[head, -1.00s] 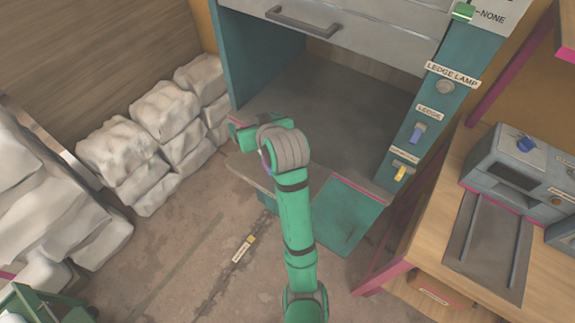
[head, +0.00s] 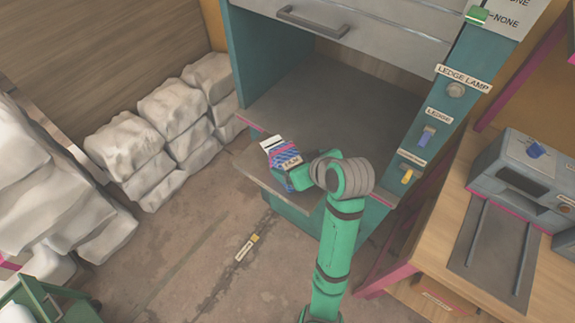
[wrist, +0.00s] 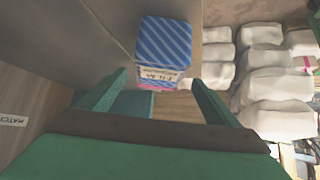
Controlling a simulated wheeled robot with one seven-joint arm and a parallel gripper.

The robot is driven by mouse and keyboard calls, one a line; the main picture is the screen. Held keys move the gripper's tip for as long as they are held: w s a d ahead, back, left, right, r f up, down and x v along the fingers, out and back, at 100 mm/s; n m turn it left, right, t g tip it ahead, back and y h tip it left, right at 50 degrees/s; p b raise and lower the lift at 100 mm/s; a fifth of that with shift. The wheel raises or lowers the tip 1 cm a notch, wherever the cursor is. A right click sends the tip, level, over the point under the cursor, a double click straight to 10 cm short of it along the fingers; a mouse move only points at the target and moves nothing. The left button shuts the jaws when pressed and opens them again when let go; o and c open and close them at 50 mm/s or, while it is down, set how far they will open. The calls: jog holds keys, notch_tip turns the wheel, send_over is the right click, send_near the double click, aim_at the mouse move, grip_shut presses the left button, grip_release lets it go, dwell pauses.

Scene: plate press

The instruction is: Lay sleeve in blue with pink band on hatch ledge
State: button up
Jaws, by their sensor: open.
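The sleeve (head: 285,157), blue striped with a pink band and a pale label, is at the left front of the grey hatch ledge (head: 255,172) in the head view. It appears to rest on the ledge, close to its front edge. In the wrist view the sleeve (wrist: 163,42) is beyond my fingertips, with its label end towards me. My gripper (wrist: 160,78) is open and empty, its two green fingers apart from the sleeve. In the head view my wrist hides part of the ledge to the right of the sleeve.
The teal hatch frame carries a LEDGE LAMP knob (head: 456,90), a blue LEDGE switch (head: 426,137) and a yellow switch (head: 406,176). White sacks (head: 128,152) are stacked at the left. A wooden bench (head: 420,250) with a grey machine stands at the right.

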aim_at(284, 159)
jog(key=x, duration=0.9)
jog(key=shift+w+d, duration=0.1)
jog(key=shift+w, duration=0.05)
jog(key=shift+c, duration=0.6)
jog(key=c, duration=1.3)
jog(key=shift+r, duration=0.1)
